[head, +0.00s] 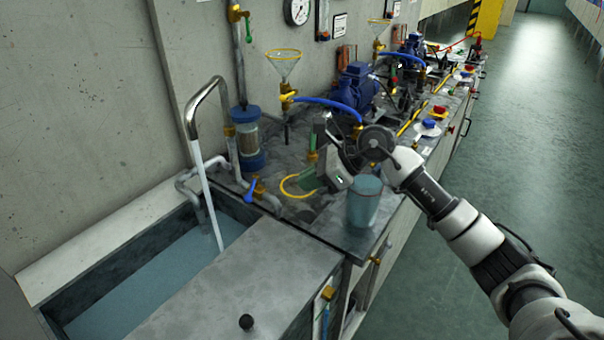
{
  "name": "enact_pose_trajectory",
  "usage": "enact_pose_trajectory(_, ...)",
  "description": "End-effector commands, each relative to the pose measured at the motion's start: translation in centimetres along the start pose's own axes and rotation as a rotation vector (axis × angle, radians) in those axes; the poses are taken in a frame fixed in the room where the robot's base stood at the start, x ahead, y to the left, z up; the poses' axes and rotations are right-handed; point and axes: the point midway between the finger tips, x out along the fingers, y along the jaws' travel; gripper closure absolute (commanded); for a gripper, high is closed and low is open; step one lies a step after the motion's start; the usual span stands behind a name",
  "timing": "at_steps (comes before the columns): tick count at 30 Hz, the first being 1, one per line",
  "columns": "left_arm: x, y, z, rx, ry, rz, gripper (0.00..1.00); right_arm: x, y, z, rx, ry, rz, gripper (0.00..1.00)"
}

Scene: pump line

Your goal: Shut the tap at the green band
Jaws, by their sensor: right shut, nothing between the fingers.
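A tap with a blue handle (251,190) is at the sink pipe. Water runs from the curved spout (205,95) into the sink (150,285). My left gripper is out of view.
A bluish beaker (363,205) stands at the bench edge, close below my right gripper. A funnel (285,65), a blue hose (325,104) and a blue pump (357,88) stand behind. The floor (520,120) to the right is clear.

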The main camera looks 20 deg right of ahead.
Motion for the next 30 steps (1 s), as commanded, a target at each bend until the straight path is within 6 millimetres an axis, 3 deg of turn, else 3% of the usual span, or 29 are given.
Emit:
enact_pose_trajectory(4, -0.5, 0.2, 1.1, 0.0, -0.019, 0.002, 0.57, 3.4, 0.1, 0.1, 0.004, -0.003, 0.004, 1.0)
enact_pose_trajectory(10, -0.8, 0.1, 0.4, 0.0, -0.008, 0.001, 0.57, 7.5, 0.1, 0.2, 0.003, -0.003, 0.004, 1.0)
enact_pose_trajectory(18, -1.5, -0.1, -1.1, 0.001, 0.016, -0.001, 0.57, 9.5, 0.0, 2.8, 0.0, -0.002, 0.001, 1.0)
enact_pose_trajectory(30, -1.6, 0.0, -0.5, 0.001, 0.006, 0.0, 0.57, 9.8, 0.0, 3.0, 0.0, -0.001, -0.001, 1.0)
